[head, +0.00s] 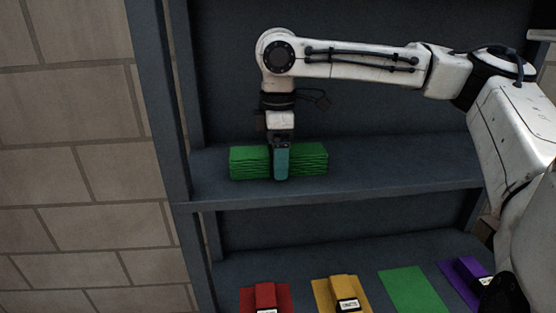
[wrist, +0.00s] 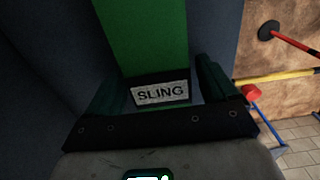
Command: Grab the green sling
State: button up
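The green sling (head: 246,163), a long stack of folded green layers, lies on the upper shelf in the head view. In the wrist view the sling (wrist: 148,38) runs away from my gripper, with a white "SLING" label (wrist: 161,93) near the palm. My gripper (head: 281,166) points down at the sling's middle, one teal finger in front of it; the other finger is hidden there. In the wrist view the gripper's fingers (wrist: 160,85) stand apart, one on each side of the sling, with narrow gaps showing beside it.
The upper shelf (head: 400,170) is bare to the sling's right. On the lower shelf, a red item (head: 265,296), a yellow item (head: 343,287) and a purple item (head: 466,273) rest on matching mats. The green mat (head: 414,289) is bare. A dark upright (head: 160,100) stands at the left.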

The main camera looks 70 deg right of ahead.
jog(key=c, duration=1.2)
jog(key=shift+c, duration=0.7)
jog(key=shift+r, duration=0.2)
